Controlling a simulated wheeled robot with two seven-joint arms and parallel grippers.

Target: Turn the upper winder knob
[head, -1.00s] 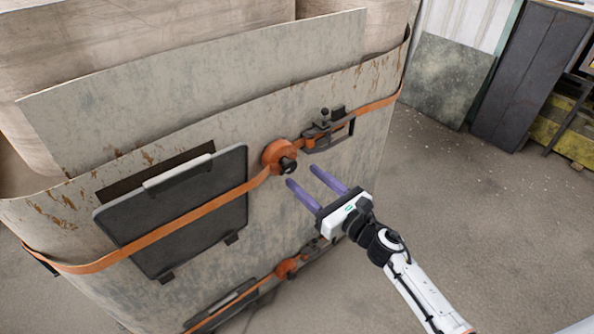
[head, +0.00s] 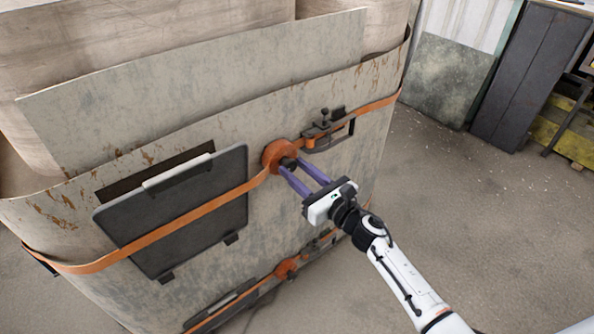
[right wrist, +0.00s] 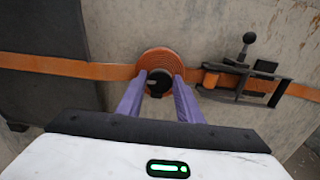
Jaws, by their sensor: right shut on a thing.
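The upper winder (head: 274,151) is an orange reel of strap on the front of a large worn grey container. Its black knob (head: 288,162) sticks out from the middle, and the knob also shows in the right wrist view (right wrist: 158,84). My right gripper (head: 291,166) has its two purple fingers on either side of the knob, shut on it. In the right wrist view the fingertips (right wrist: 160,76) reach the front of the reel and partly cover it. My left gripper is not in view.
A ratchet buckle (head: 328,130) sits on the orange strap right of the winder. A dark panel (head: 190,215) is on the left. A lower winder (head: 287,269) is below. Open floor (head: 490,230) lies to the right.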

